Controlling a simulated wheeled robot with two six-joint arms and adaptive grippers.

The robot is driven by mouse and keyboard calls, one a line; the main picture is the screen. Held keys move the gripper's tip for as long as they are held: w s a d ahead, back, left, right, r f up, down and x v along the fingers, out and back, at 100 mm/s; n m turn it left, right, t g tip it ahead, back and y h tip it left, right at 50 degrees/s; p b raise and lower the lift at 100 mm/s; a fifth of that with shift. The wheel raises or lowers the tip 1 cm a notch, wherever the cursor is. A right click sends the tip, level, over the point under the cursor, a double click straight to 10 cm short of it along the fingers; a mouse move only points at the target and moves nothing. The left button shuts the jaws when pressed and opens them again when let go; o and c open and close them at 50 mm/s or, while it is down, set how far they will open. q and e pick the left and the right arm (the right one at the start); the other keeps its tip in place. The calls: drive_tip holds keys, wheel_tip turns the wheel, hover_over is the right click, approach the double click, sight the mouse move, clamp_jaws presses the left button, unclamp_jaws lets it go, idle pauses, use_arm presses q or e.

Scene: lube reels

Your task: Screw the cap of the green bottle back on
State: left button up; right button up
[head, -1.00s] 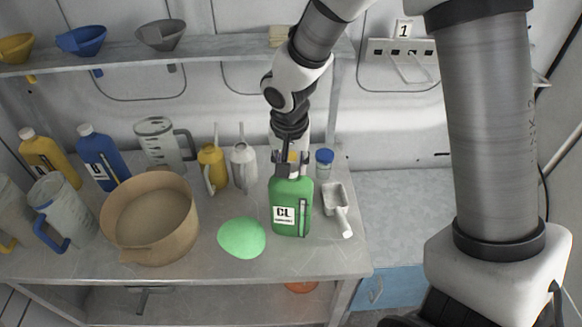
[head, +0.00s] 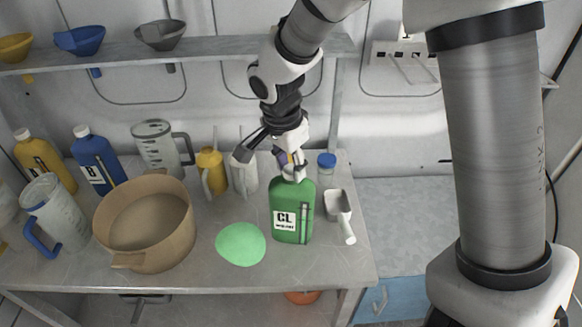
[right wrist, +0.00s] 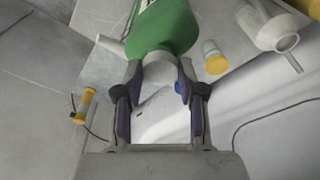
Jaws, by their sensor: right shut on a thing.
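The green bottle (head: 292,225) labelled CL stands upright near the front right of the workbench, and it also shows in the right wrist view (right wrist: 165,25). A white cap (right wrist: 158,68) is at the bottle's mouth, between the fingers of my right gripper (right wrist: 158,72). In the head view my right gripper (head: 290,168) is over the bottle's top, shut on the cap. The fingers partly hide the cap, and I cannot tell how far it is threaded. My left gripper is not in view.
A green mat (head: 241,244) lies left of the bottle, beside a tan pot (head: 147,250). A metal scoop (head: 338,207) lies close on the right; a blue-capped jar (head: 326,166) stands behind it. A yellow oil can (head: 210,172) and several containers stand behind and left.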

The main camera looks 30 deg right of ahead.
sight(291, 170)
drive_tip(key=o, duration=1.2)
drive_tip(key=shift+f, duration=0.1)
drive_tip(key=shift+c, duration=0.2)
drive_tip(key=o, duration=0.3)
drive_tip(key=shift+o, duration=0.2)
drive_tip(key=shift+r, duration=0.2)
wheel_tip(291, 170, up, 6)
drive_tip(key=p, duration=0.5)
drive_tip(key=shift+f, duration=0.1)
